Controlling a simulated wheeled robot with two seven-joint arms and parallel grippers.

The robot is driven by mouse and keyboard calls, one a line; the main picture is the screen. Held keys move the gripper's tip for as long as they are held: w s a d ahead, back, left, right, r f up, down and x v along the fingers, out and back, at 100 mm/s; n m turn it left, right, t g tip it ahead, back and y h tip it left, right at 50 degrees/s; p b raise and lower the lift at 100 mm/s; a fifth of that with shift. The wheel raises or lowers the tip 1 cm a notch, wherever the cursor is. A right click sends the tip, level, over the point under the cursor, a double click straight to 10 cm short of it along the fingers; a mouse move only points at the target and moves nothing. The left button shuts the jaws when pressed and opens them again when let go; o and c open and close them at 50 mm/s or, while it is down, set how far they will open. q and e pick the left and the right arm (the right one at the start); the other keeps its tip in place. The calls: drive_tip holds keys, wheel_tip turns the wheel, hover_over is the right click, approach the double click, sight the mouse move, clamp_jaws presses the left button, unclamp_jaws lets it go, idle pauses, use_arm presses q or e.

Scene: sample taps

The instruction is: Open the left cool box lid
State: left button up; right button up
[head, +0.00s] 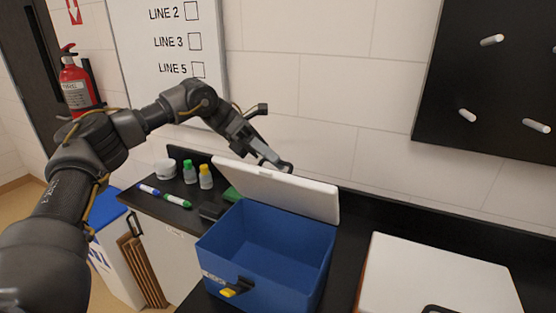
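My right gripper is not in view.
A second box's white closed lid (435,280) is at the lower right. A pegboard (490,80) hangs at upper right.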

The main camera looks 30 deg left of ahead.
use_arm(q)
drive_tip(key=shift+x, duration=1.05)
clamp_jaws()
